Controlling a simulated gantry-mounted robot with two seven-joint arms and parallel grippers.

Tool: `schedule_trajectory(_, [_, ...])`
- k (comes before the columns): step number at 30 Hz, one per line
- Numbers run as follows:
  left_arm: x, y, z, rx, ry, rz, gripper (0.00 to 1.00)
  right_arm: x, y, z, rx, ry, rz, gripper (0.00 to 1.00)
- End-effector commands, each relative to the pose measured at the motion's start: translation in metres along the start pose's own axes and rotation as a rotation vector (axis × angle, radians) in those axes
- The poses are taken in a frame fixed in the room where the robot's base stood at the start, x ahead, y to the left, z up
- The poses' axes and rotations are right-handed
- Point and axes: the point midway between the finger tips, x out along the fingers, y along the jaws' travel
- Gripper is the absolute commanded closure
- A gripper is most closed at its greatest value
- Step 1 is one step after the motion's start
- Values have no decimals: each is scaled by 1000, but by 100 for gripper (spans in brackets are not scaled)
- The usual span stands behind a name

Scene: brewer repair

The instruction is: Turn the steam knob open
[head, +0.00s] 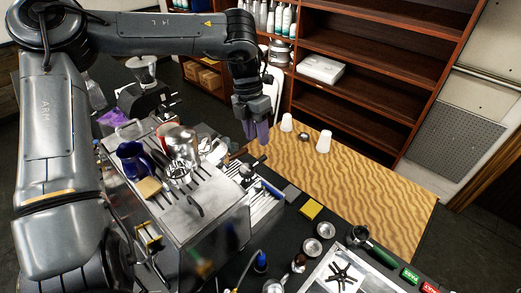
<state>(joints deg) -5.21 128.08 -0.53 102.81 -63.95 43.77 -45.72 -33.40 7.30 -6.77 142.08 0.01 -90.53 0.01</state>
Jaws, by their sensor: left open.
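The steel brewer (215,215) stands at the left centre, seen from above, with cups and jugs on its top. A small dark knob-like part (246,170) sticks out at its far right side; I cannot tell for sure that it is the steam knob. My left gripper (257,138) points down above and slightly beyond this part, with purple fingers. It is open and holds nothing, apart from the knob-like part. My right gripper is out of view.
A wood-grain board (370,195) holds white cups (323,142) at its back. A blue jug (133,158) stands on the brewer. Brown shelves rise behind.

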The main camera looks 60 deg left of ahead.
Motion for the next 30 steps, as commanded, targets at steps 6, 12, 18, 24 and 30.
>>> schedule_trajectory(6, [36, 0, -1, 0, 3, -2, 59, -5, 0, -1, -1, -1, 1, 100])
schedule_trajectory(12, [58, 0, 0, 0, 1, -1, 59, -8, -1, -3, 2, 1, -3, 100])
schedule_trajectory(18, [67, 0, 0, -1, -1, 0, 59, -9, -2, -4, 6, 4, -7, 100])
schedule_trajectory(24, [68, 0, 0, -1, -2, -1, 59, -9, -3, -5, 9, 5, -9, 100])
schedule_trajectory(30, [68, 0, 0, -1, -1, 0, 79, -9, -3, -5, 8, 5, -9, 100])
